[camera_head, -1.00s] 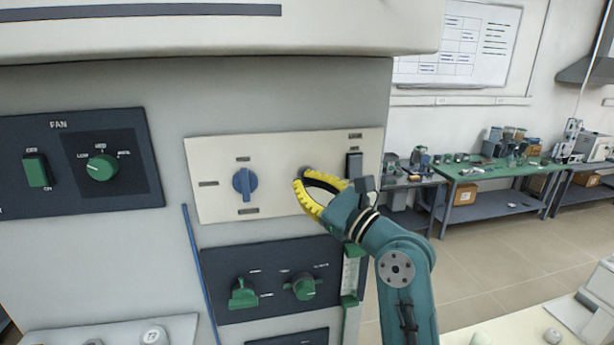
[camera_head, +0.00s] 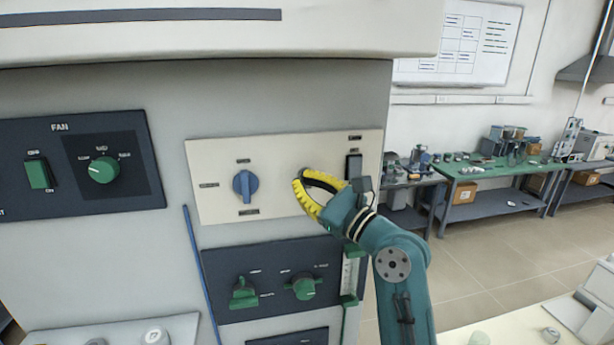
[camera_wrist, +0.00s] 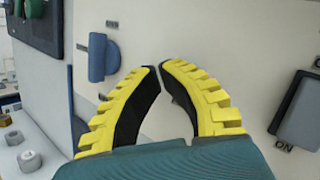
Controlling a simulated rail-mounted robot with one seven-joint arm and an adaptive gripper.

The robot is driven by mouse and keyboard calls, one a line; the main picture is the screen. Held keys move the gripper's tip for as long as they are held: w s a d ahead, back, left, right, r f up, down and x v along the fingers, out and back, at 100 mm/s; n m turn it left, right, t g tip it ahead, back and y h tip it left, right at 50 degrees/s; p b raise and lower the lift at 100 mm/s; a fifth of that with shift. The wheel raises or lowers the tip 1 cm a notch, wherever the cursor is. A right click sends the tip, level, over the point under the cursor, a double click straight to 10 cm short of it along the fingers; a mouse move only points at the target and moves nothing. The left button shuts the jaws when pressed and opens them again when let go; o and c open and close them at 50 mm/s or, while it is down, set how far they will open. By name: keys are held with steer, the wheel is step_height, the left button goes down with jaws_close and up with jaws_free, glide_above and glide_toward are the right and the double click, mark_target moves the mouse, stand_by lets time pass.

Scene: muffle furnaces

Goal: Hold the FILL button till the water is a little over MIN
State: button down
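My gripper (camera_head: 299,178) is at the cream panel (camera_head: 220,207), between a blue knob and a black rocker switch.
The blue knob (camera_head: 245,185) is left of my gripper, and the black rocker switch (camera_head: 354,167) is close on its right. A dark panel with green valves (camera_head: 305,287) is below. A blue rod (camera_head: 196,250) runs down the left.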

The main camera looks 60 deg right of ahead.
steer(key=shift+w+d+p, duration=0.25)
steer(key=shift+d+p, duration=0.05)
steer(key=shift+d, duration=0.1)
stand_by(0.5)
steer(key=shift+a, duration=0.1)
stand_by(2.8)
steer(key=shift+s+a, duration=0.55)
steer(key=shift+a, duration=0.1)
steer(key=shift+a+p, duration=0.1)
steer(key=shift+p, duration=0.2)
steer(key=s+a, duration=0.1)
steer(key=a, duration=0.1)
steer(key=s+a+p, duration=0.1)
steer(key=s, duration=0.1)
steer(key=shift+a, duration=0.4)
